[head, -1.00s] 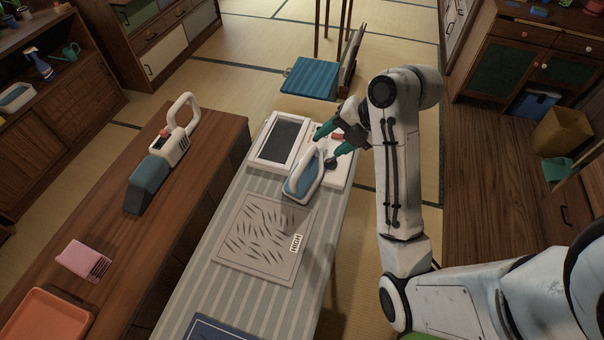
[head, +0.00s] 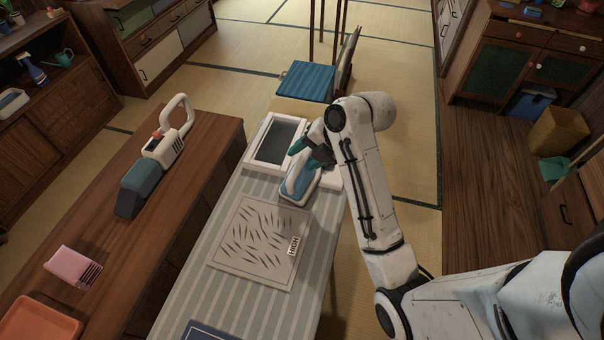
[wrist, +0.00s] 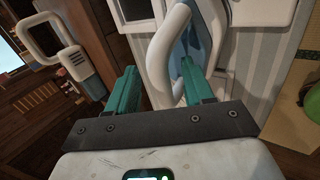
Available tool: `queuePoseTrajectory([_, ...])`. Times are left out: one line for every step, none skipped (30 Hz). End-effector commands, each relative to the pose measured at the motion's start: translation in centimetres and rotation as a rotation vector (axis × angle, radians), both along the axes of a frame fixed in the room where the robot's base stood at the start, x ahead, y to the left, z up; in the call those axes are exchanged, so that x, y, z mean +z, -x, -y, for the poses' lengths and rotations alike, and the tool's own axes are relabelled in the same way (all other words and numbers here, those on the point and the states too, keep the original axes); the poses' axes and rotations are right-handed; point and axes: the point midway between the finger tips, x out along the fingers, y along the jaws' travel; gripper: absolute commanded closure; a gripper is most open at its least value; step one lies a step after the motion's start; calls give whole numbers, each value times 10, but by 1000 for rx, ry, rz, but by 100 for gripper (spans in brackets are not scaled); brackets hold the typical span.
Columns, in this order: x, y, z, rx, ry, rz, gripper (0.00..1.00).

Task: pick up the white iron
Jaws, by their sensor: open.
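The white iron (head: 299,187) stands on the striped cloth of the long table in the head view, with a white looped handle and a blue-grey body. In the wrist view its white handle (wrist: 160,62) rises between my two green fingers, closer to the right one. My gripper (head: 308,151) is open at the far end of the iron, and it also shows in the wrist view (wrist: 160,85). I cannot tell whether a finger touches the handle. My fingers hide part of the iron in the head view.
A white-framed dark panel (head: 275,141) lies just behind the iron, and a patterned mat (head: 258,240) in front. A handheld vacuum (head: 155,160), pink cloth (head: 72,268) and orange tray (head: 38,320) are on the wooden counter at left. A blue-cushioned chair (head: 306,82) stands beyond the table.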

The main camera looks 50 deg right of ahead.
Motion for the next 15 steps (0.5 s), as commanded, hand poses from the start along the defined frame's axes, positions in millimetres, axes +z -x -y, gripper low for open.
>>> queuePoseTrajectory([-4,-2,-1,1,-1,-2,48])
queuePoseTrajectory([-5,-3,-2,1,-1,-1,48])
queuePoseTrajectory([-7,-4,-2,1,0,-1,48])
queuePoseTrajectory([-7,-5,-2,1,0,-1,48])
queuePoseTrajectory([-8,-5,-2,1,0,-1,48])
queuePoseTrajectory([-8,-5,-2,1,-1,0,48])
queuePoseTrajectory([-8,-5,-2,0,0,0,48])
queuePoseTrajectory([-8,-5,-2,0,0,0,48])
queuePoseTrajectory([-8,-5,-2,0,0,0,48])
queuePoseTrajectory([-8,-5,-2,0,0,0,48])
queuePoseTrajectory([-8,-5,-2,0,0,0,51])
queuePoseTrajectory([-8,-5,-2,0,0,0,55])
queuePoseTrajectory([-8,-5,-2,0,0,0,58])
queuePoseTrajectory([-8,-5,-2,0,0,0,61])
queuePoseTrajectory([-8,-5,-2,0,0,0,65])
